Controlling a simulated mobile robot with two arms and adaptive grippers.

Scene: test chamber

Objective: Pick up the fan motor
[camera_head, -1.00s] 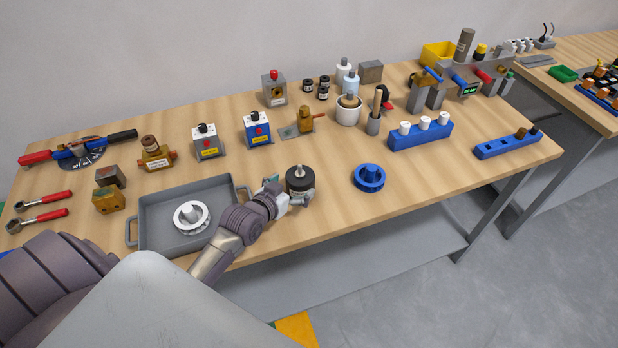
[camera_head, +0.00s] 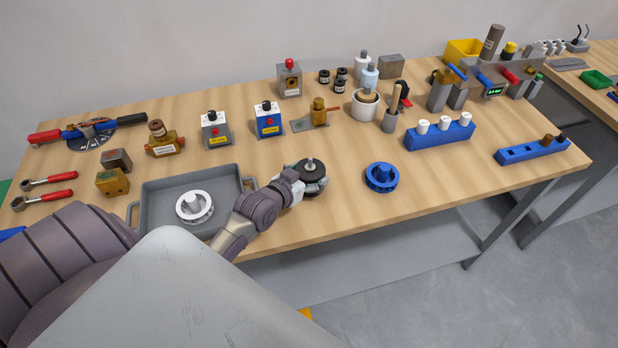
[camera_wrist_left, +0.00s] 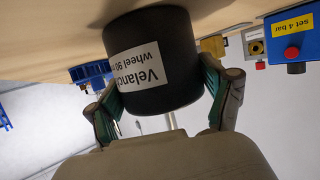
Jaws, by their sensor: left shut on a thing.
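The fan motor, a black cylinder with a light shaft on top (camera_head: 308,173), stands at the table's front edge area between the grey tray and a blue impeller. My left gripper (camera_head: 311,180) reaches it from the front left, with fingers around its sides. In the left wrist view, which is upside down, the motor (camera_wrist_left: 155,45) has a white label reading "Velanc… wheel 90". Both green-padded fingers of the left gripper (camera_wrist_left: 160,88) press on its sides. Whether its base is clear of the table, I cannot tell. My right gripper is not in view.
The grey tray (camera_head: 148,213) holds a white impeller (camera_head: 194,207) left of my left gripper. A blue impeller (camera_head: 382,178) stands to the right. Pumps, with a blue one (camera_head: 267,122), stand behind. Bare wood (camera_head: 340,220) lies in front of the blue impeller.

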